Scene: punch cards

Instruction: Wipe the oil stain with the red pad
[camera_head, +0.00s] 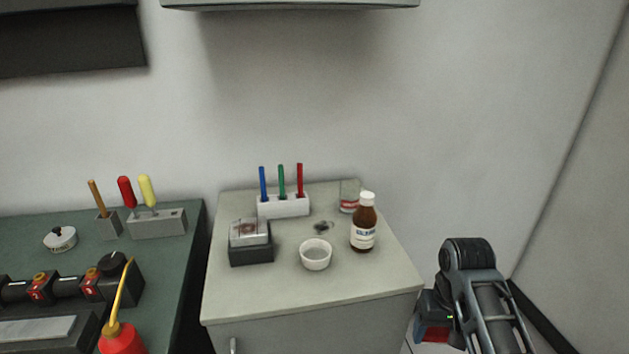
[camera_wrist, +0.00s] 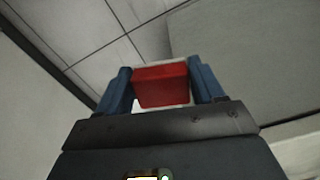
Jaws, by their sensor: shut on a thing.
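The red pad (camera_wrist: 162,86), with a white edge, is held between the two blue fingers of my gripper (camera_wrist: 160,68) in the wrist view. In the head view my arm is at the lower right, and a bit of the red pad (camera_head: 432,334) shows low beside it, right of the cabinet. The dark oil stain (camera_head: 323,227) is a small patch on the light cabinet top (camera_head: 300,294). It lies behind the white bowl and left of the brown bottle. My gripper is apart from the stain, off the cabinet's right side.
Around the stain stand a white bowl (camera_head: 316,259), a brown bottle (camera_head: 363,228), a clear jar (camera_head: 349,197), a pen holder (camera_head: 283,206) with three pens, and a dark box (camera_head: 251,252). The cabinet top's front is clear. A green bench (camera_head: 85,218) with tools stands left.

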